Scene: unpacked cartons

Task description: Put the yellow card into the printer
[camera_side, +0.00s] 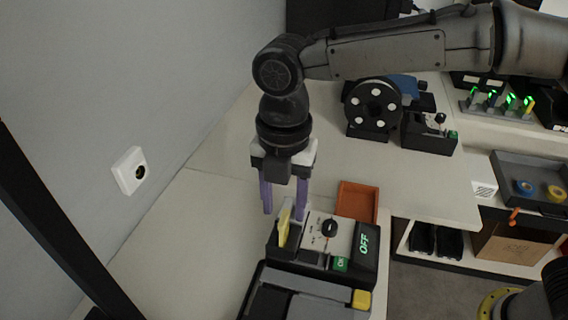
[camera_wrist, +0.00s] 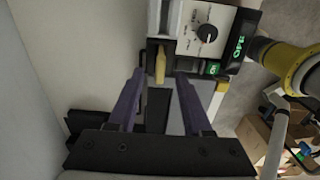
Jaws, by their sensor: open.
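The yellow card (camera_side: 284,226) stands upright at the left end of a machine with a black knob, a green button and a display reading OFF (camera_side: 366,250). It also shows in the wrist view (camera_wrist: 160,66). My gripper (camera_side: 284,207) points down with its two purple fingers apart, above and around the card's top. In the wrist view my gripper (camera_wrist: 160,76) is open, with the card's end between the fingertips; I cannot tell contact. A black machine with a yellow button (camera_side: 361,299) sits in front. Which machine is the printer is not clear.
An orange tray (camera_side: 358,201) stands just behind the OFF machine. A black spool holder (camera_side: 373,108) and a small black device (camera_side: 430,134) stand further back. A white wall with a socket (camera_side: 130,170) bounds the left. The table left of my gripper is clear.

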